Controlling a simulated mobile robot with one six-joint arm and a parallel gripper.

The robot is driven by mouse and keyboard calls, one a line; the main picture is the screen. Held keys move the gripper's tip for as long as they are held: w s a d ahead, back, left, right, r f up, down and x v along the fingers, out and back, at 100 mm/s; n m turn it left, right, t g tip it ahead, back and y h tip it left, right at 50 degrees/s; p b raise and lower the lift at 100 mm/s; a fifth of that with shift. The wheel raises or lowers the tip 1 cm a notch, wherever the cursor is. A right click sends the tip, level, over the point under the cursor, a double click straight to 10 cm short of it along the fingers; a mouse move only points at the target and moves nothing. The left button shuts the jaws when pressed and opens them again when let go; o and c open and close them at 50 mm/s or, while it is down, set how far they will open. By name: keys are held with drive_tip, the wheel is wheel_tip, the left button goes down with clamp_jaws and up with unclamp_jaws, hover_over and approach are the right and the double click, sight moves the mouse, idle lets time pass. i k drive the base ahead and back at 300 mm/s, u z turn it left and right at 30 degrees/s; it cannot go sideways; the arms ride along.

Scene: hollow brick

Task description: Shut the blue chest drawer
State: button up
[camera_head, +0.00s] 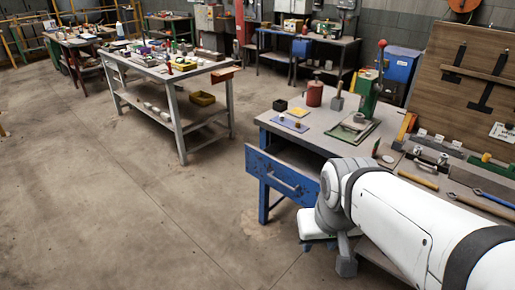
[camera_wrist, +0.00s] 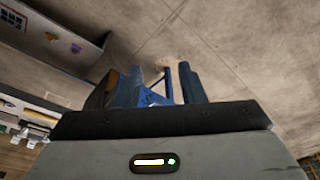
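The blue drawer (camera_head: 283,178) is in the head view at the left end of the near workbench. It sticks out from under the bench top, and its front has a bar handle. My gripper (camera_head: 335,256) is below and to the right of the drawer front, partly hidden by my white arm. In the wrist view my gripper (camera_wrist: 160,87) has its two dark fingers apart, with a gap between them. A blue frame part shows beyond the fingers; I cannot tell which part it is. I see nothing held, and contact with the drawer is not visible.
The near workbench (camera_head: 326,137) carries a red can (camera_head: 314,94), a green press (camera_head: 367,100) and several tools. Another table (camera_head: 150,68) with clutter stands at the back left. The concrete floor (camera_head: 120,200) left of the drawer is clear.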

sight(294, 170)
drive_tip(key=u, duration=0.05)
drive_tip(key=k, duration=1.25)
drive_tip(key=u, duration=0.55)
drive_tip(key=i, duration=1.75)
drive_tip(key=z, duration=0.45)
